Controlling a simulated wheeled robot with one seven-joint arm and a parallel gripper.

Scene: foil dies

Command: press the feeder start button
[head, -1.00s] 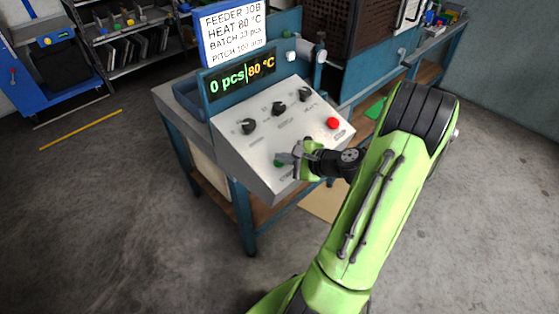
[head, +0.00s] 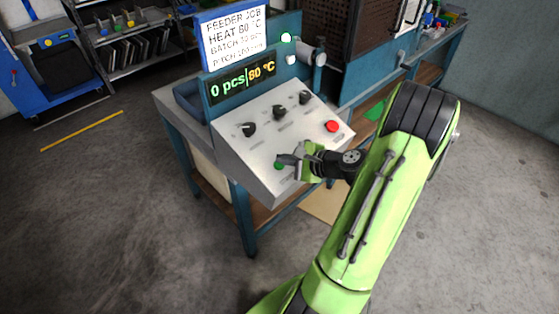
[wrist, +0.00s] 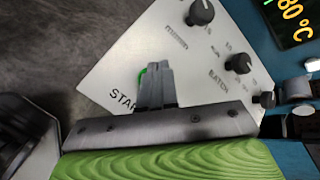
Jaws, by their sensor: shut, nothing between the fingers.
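The green start button (head: 279,165) sits low on the sloped light-grey control panel (head: 262,150). My gripper (head: 285,159) is shut and empty, with its fingertips at the button. In the wrist view the closed fingertips (wrist: 158,70) cover most of the button, and only a green edge (wrist: 142,76) shows beside them, near the partly hidden "START" lettering. The fingers look in contact with the button, but how far it is pressed in is hidden. A green lamp (head: 286,39) glows on top of the console. The display (head: 242,82) reads 0 pcs and 80 °C.
A red button (head: 332,126) is at the panel's right. Three black knobs, one of them here (head: 279,112), run along its upper part. A job sign (head: 234,38) stands above the display. Shelving (head: 125,45) is at the back left. The floor at left is clear.

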